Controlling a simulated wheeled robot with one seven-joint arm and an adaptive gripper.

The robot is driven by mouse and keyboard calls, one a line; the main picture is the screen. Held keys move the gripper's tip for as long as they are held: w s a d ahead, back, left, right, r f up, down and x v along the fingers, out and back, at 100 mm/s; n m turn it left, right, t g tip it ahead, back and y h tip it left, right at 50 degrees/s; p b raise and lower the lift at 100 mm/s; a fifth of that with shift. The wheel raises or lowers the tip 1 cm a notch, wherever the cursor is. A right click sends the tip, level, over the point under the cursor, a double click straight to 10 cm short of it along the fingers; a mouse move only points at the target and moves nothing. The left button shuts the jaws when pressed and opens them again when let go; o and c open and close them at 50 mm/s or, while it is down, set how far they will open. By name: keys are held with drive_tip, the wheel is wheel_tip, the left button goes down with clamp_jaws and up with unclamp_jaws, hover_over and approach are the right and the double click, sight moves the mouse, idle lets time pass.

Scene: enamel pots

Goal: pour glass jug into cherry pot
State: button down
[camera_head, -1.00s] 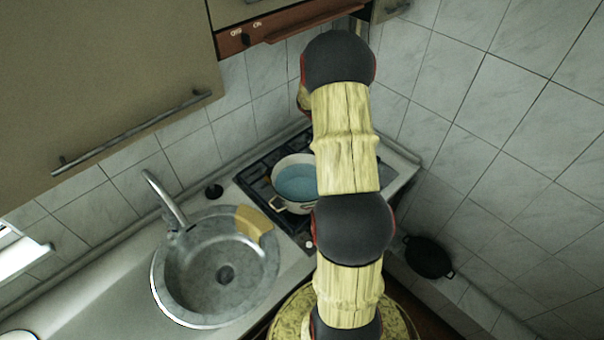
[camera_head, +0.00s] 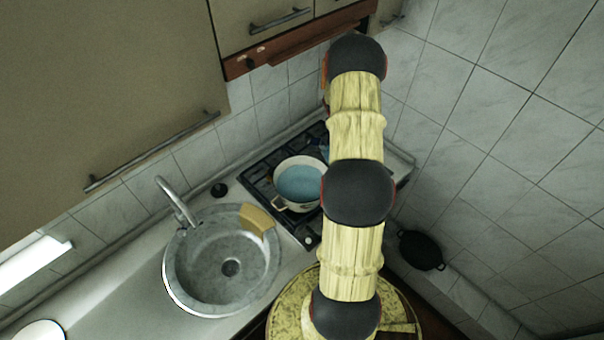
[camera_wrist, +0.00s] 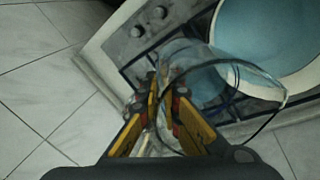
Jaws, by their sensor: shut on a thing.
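A cream pot with a pale blue inside (camera_head: 299,184) stands on the hob, just left of my arm in the head view. It also shows at the top right of the wrist view (camera_wrist: 275,35). No cherry pattern can be made out on it. My gripper (camera_wrist: 160,90) is shut on the clear glass jug (camera_wrist: 200,66) in the wrist view. The jug overlaps the near side of the pot in that view; its height above the hob is unclear. Its contents cannot be told. In the head view my arm hides the gripper and the jug.
The black hob (camera_head: 262,178) lies in the corner against tiled walls. A round sink (camera_head: 225,285) with a tap (camera_head: 178,203) and a yellow piece (camera_head: 257,218) on its rim is to the left. A black pan (camera_head: 421,251) is at the right. Cabinets (camera_head: 110,80) hang above.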

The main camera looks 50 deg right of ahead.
drive_tip(key=shift+s+d+f+t+y+p, duration=0.2)
drive_tip(key=shift+d+f+t+y+p, duration=0.1)
drive_tip(key=shift+d+f+y+p, duration=0.3)
drive_tip(key=shift+s+d+f+t+y, duration=0.1)
drive_tip(key=shift+d+f+t+y, duration=0.1)
drive_tip(key=shift+t+y, duration=0.35)
drive_tip(key=shift+y, duration=0.25)
drive_tip(key=shift+r, duration=2.6)
